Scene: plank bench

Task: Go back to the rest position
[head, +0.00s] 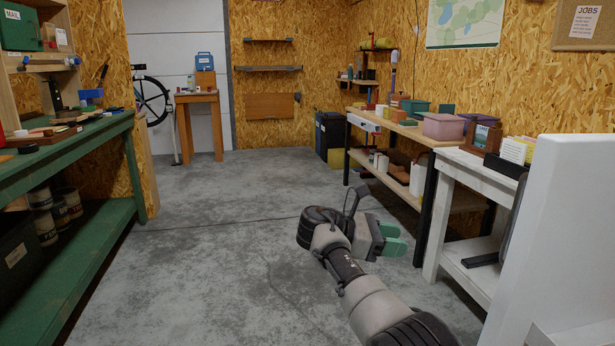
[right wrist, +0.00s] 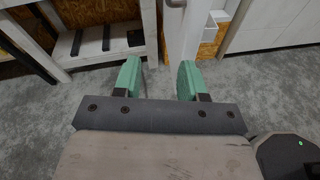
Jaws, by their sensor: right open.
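My right gripper (head: 396,239) shows in the head view at lower right, reaching out over the bare concrete floor. Its green fingers are apart and nothing is between them. In the right wrist view the right gripper (right wrist: 158,80) is open and empty, with floor and the foot of a white upright panel beyond the fingertips. My left gripper is in neither view.
A green bench (head: 68,150) runs along the left. A plank-topped bench (head: 415,132) and a white table (head: 455,157) stand on the right, with a white panel (head: 565,230) nearer. The concrete floor (head: 210,230) between is clear.

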